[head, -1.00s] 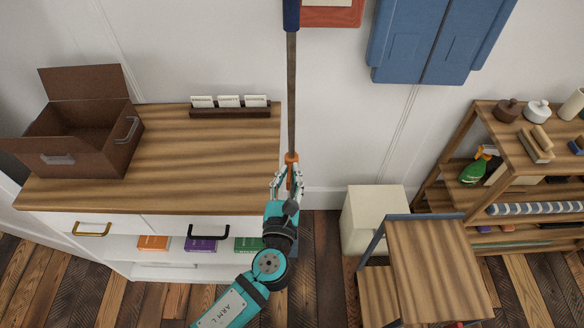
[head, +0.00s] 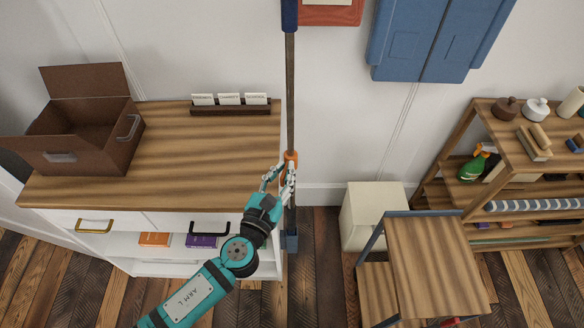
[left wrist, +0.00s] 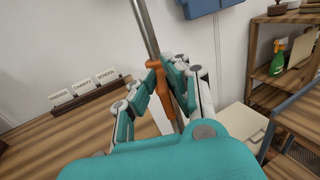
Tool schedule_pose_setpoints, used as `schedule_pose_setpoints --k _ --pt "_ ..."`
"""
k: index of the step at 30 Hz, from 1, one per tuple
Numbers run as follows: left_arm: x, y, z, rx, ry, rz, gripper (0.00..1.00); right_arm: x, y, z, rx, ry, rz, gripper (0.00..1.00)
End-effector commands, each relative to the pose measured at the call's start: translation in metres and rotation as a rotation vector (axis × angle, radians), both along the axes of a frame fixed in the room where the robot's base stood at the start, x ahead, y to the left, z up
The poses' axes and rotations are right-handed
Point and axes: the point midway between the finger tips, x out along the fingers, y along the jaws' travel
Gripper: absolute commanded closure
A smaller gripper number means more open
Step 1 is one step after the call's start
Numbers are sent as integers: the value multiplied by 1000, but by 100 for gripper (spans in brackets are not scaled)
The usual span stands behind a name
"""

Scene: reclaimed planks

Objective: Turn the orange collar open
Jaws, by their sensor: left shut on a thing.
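The orange collar (head: 290,158) sits around a thin upright pole (head: 291,95) that stands in front of the wall, just off the right edge of the dresser. The pole has a dark blue upper section (head: 290,15) and a blue foot (head: 290,240) near the floor. My left gripper (head: 282,178) is shut on the orange collar. In the left wrist view the collar (left wrist: 160,90) shows between the two fingers, which partly hide it, and the pole (left wrist: 146,28) runs up from it. My right gripper is in neither view.
A wooden-topped dresser (head: 200,165) stands left of the pole, bearing an open brown box (head: 100,155) and a card holder (head: 230,110). A cream bin (head: 372,215) and wooden step stool (head: 435,265) stand to the right, before a shelf (head: 510,165). A blue cabinet (head: 430,40) hangs above.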

Motion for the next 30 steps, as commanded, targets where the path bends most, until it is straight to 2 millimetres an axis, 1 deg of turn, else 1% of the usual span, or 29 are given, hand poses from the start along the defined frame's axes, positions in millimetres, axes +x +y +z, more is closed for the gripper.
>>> schedule_pose_setpoints --k 6,12,16,26,30 --pt "1 2 -1 3 -1 -12 100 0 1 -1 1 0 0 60" --pt "4 7 -2 3 -2 -128 100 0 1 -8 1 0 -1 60" --pt "5 9 -1 2 -2 -174 100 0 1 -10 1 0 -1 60" --pt "4 9 0 0 0 -188 100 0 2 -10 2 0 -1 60" --pt "6 11 -2 2 -2 -213 100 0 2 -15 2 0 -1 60"
